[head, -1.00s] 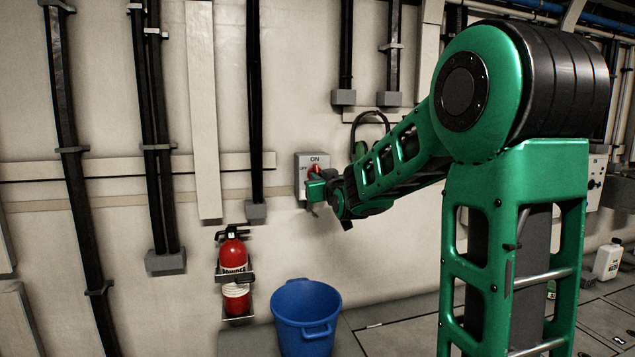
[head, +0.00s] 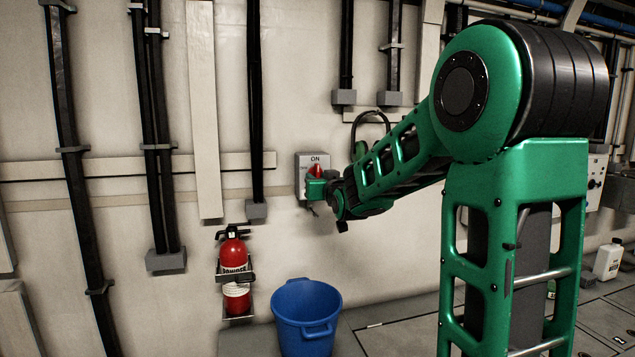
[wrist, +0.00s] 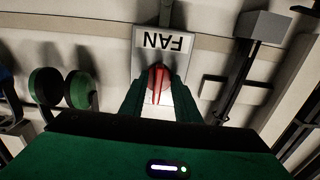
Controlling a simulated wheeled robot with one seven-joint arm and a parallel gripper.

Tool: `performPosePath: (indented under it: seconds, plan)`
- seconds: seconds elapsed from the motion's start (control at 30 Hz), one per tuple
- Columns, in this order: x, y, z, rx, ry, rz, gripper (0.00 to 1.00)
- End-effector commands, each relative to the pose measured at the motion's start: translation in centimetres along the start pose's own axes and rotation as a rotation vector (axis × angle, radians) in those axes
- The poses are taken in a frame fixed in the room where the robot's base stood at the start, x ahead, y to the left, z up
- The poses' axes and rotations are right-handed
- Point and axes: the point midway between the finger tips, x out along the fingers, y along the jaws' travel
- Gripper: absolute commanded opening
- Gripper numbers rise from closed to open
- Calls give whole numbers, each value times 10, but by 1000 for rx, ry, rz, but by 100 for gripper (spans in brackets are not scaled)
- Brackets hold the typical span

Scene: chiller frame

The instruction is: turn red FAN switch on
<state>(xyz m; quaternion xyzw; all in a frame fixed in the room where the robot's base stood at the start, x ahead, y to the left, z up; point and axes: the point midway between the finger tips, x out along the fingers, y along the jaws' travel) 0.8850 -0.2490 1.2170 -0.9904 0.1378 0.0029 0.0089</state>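In the wrist view the box face (wrist: 146,57) shows FAN upside down. There the red knob (wrist: 158,82) lies between the two fingertips of my gripper (wrist: 157,92), which appear to touch its sides. The knob's ridge runs roughly upright, in line with the ON mark.
A red fire extinguisher (head: 235,275) hangs on the wall below left. A blue bucket (head: 305,315) stands on the floor below the box. Black vertical conduits (head: 256,100) run along the wall. A white jug (head: 608,260) stands at the far right.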

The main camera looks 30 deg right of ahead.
Motion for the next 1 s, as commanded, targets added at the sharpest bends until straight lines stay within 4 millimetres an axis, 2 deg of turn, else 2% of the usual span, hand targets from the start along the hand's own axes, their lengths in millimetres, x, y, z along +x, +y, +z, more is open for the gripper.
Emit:
performPosePath:
  seconds: [0.23, 0.37, 0.8, 1.0]
  plan:
    - [-1, 2, -2, -1, 5, 3, 29]
    - [-9, 2, -3, -1, 5, 3, 29]
    - [-83, 1, -1, 0, 4, 2, 29]
    - [-102, 0, 0, -1, 3, 2, 29]
